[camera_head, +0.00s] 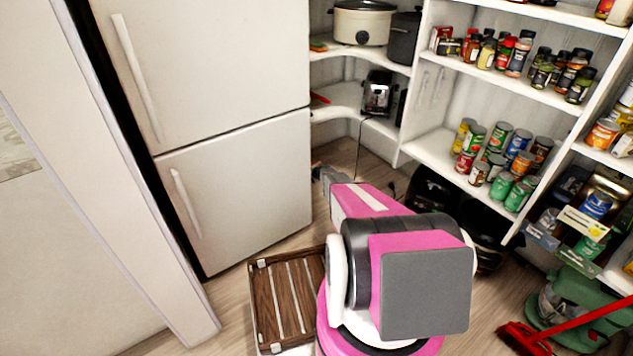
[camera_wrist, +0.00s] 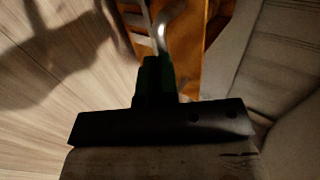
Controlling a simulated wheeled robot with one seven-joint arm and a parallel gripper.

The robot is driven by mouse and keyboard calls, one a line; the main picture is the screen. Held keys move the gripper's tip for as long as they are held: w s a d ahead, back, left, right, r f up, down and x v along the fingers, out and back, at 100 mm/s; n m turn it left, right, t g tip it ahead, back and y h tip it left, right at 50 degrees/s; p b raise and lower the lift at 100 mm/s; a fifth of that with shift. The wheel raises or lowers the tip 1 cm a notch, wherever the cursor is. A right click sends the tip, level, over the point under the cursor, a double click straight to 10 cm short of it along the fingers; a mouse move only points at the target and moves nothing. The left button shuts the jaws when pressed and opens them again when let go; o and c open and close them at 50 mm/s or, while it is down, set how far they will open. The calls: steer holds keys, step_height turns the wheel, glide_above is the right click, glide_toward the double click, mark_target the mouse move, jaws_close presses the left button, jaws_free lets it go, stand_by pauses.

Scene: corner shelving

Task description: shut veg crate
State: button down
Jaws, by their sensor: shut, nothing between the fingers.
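A brown wooden slatted crate (camera_head: 268,305) with pale strips and small white fittings stands on the floor at the lower middle of the head view. I take it for the veg crate. My arm hides its right side, and I cannot tell how its lid stands. My gripper (camera_head: 322,174) is at the far end of my pink arm, beyond the crate and near the fridge's right edge. In the wrist view my gripper (camera_wrist: 155,68) is dark and shut, with nothing visible held. An orange-brown surface with a curved metal piece (camera_wrist: 162,28) shows just past it; I cannot tell what it is.
A white fridge (camera_head: 225,120) stands behind the crate on the left. Shelves with cans and jars fill the right. A red broom (camera_head: 525,338) lies at the lower right.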

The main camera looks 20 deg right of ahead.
steer(key=shift+w+a, duration=0.2)
steer(key=shift+w, duration=0.45)
steer(key=shift+w+a, duration=0.2)
steer(key=shift+w, duration=0.4)
